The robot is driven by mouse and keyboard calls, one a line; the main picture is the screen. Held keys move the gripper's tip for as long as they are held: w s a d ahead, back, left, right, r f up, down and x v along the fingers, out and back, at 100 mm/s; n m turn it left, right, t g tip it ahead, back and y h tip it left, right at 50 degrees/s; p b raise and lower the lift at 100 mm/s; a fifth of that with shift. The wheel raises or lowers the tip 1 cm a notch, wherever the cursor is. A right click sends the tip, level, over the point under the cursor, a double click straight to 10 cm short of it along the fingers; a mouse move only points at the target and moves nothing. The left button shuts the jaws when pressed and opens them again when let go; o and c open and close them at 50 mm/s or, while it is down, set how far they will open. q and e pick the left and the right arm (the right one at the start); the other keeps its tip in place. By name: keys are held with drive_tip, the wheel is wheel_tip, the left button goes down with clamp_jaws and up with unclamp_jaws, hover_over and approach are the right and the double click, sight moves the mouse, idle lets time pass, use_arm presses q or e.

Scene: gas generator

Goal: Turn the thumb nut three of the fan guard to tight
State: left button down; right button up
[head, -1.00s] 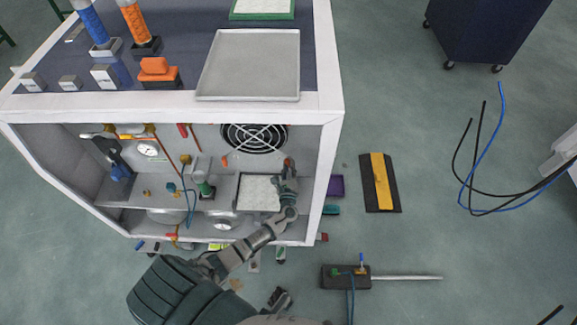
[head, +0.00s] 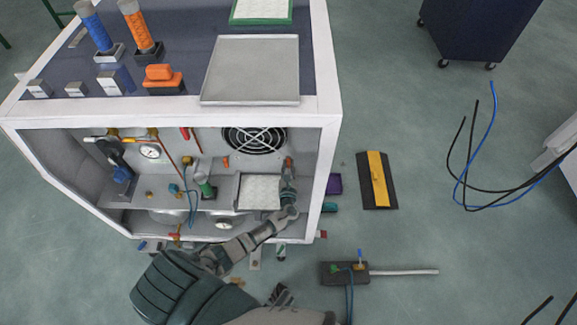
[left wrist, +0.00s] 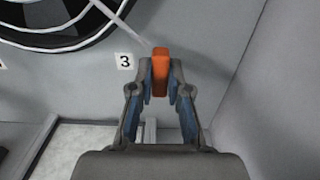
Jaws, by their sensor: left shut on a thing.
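The fan guard (head: 254,139) is a round black grille with a pale cross on the back wall of the open cabinet; part of it shows in the left wrist view (left wrist: 58,18). Thumb nut three is an orange, upright block (left wrist: 160,72) beside the label "3" (left wrist: 124,61), just off the guard's lower right edge. My left gripper (left wrist: 160,88) is shut on it, one finger on each side. In the head view my left gripper (head: 288,165) reaches to the back wall, and the nut is mostly hidden.
Another orange nut (head: 226,161) is left of the fan. A pale panel (head: 259,192) lies below my left gripper. The cabinet's side wall (left wrist: 275,90) is close on the right. Hoses, valves and a gauge (head: 150,151) fill the cabinet's left part.

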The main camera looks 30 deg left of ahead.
use_arm(q)
drive_tip(key=shift+w+a+r, duration=0.15)
drive_tip(key=shift+r, duration=0.2)
drive_tip(key=c, duration=1.1)
unclamp_jaws()
drive_tip(key=shift+f, duration=0.2)
drive_tip(key=v, duration=1.2)
drive_tip(key=shift+f, duration=0.1)
